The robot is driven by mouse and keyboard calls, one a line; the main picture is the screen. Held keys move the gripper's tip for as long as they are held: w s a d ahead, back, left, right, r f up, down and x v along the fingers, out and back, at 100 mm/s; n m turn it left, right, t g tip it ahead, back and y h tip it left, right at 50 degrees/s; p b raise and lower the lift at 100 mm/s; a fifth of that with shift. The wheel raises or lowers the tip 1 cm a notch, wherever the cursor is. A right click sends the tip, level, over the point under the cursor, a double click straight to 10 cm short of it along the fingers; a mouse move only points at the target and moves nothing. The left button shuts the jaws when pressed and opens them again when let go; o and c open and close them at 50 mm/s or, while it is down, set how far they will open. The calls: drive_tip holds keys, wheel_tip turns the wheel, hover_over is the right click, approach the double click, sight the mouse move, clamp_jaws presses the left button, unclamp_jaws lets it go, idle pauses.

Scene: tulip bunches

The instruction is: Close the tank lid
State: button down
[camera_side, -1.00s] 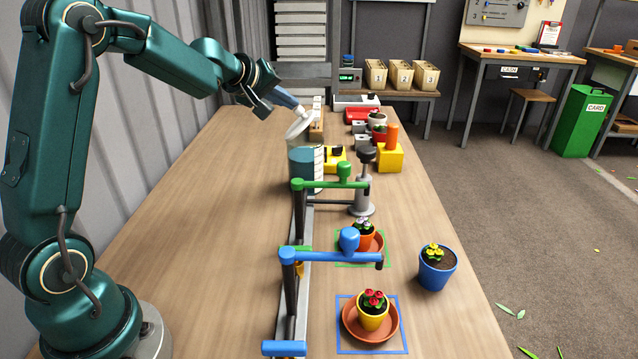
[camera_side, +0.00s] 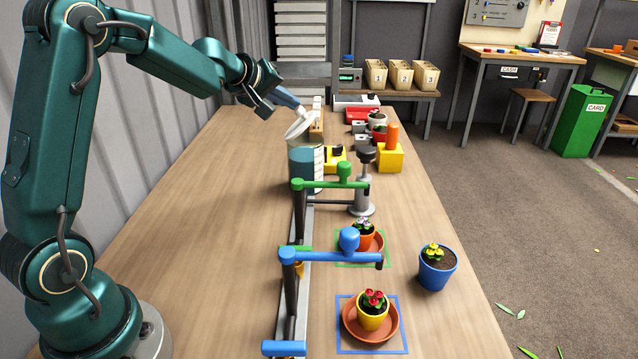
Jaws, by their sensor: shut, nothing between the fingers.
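The tank (camera_side: 304,168) is a clear cylinder with blue-teal liquid, standing on the table behind the green-handled bracket. Its pale lid (camera_side: 297,128) is tilted up at the tank's top, so the tank stands partly open. My gripper (camera_side: 302,112) is shut with nothing held. Its pale fingertips are at the upper right edge of the lid; I cannot tell whether they touch it.
A green-handled arm (camera_side: 330,185) and a blue-handled arm (camera_side: 335,256) stand on a rail in front of the tank. Potted flowers, a blue pot (camera_side: 437,275) and a yellow block (camera_side: 390,158) are to the right. The table's left side is clear.

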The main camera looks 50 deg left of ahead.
sight(311, 115)
drive_tip(key=shift+w+d, duration=0.2)
drive_tip(key=shift+w+d+f, duration=0.3)
drive_tip(key=shift+w+d, duration=0.3)
drive_tip(key=shift+w+d+f+m+g+y, duration=0.5)
drive_tip(key=shift+w+d+m+g, duration=0.15)
drive_tip(key=shift+g, duration=0.15)
drive_tip(key=shift+w+d+f, duration=0.5)
drive_tip(key=shift+f, duration=0.25)
drive_tip(key=shift+s+a+r, duration=0.1)
drive_tip(key=shift+s+a, duration=0.4)
drive_tip(key=shift+r, duration=0.1)
